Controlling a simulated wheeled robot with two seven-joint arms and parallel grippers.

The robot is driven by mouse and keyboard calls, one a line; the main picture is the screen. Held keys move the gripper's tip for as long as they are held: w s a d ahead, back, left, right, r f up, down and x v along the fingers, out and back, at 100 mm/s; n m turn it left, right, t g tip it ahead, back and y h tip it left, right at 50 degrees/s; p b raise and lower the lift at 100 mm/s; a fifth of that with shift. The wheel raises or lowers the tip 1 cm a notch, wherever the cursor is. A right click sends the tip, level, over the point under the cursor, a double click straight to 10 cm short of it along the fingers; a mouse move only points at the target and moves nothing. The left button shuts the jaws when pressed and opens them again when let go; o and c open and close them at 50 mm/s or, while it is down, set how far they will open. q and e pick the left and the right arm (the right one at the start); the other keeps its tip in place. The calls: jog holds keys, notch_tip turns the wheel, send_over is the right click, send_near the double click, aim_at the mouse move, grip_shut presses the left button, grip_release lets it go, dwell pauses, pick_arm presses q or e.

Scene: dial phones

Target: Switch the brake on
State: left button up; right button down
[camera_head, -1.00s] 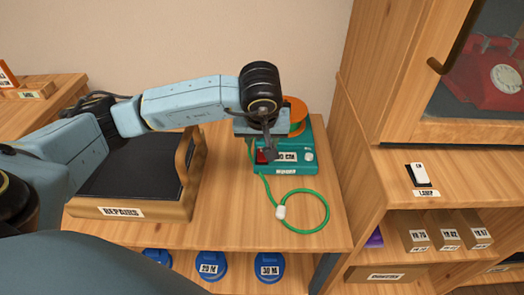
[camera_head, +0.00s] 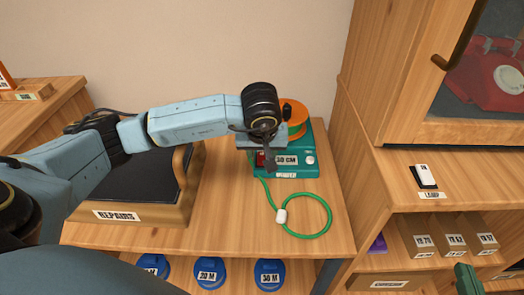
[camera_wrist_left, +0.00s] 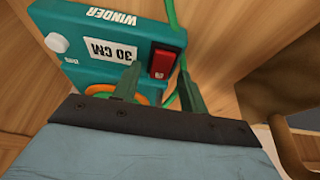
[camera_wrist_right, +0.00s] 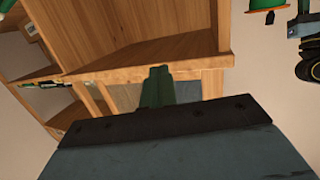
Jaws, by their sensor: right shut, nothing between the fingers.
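The teal winder (camera_head: 297,167) stands on the wooden table, with a "30 CM" display (camera_head: 286,160), a red rocker switch (camera_head: 260,159) and a white knob (camera_head: 310,160). In the left wrist view the red switch (camera_wrist_left: 163,63) and the knob (camera_wrist_left: 57,42) show clearly; the small label by the knob is too small to read surely. My left gripper (camera_wrist_left: 160,70) is open, its fingers apart at the winder's front, with the red switch between them in that view; contact cannot be told. My right gripper (camera_wrist_right: 157,72) is shut and empty, low at the right in the head view (camera_head: 467,279).
An orange spool (camera_head: 293,112) sits on the winder; a green cord (camera_head: 328,212) loops onto the table. The "REPAIRS" tray (camera_head: 118,216) is left of it. A shelf at the right bears a white lamp switch (camera_head: 425,175) and several labelled boxes.

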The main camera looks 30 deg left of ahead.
pick_arm(q)
grip_shut()
jog(key=shift+r, duration=0.1)
jog(key=g+p, duration=0.1)
jog(key=h, duration=0.1)
jog(key=g+p, duration=0.1)
jog(key=shift+w+a+g+h+p, duration=0.25)
jog(key=shift+w+g+h+p, duration=0.05)
jog(key=shift+w+p, duration=0.05)
pick_arm(e)
jog(key=s+d+f+g+h, duration=0.2)
jog(key=s+d+f+g, duration=0.1)
jog(key=s+f+g, duration=0.2)
notch_tip(320, 180, down, 4)
jog(key=shift+s+d+f+g, duration=0.1)
jog(key=shift+s+d+g, duration=0.25)
jog(key=shift+g, duration=0.85)
pick_arm(q)
jog(key=shift+o, duration=0.4)
grip_release()
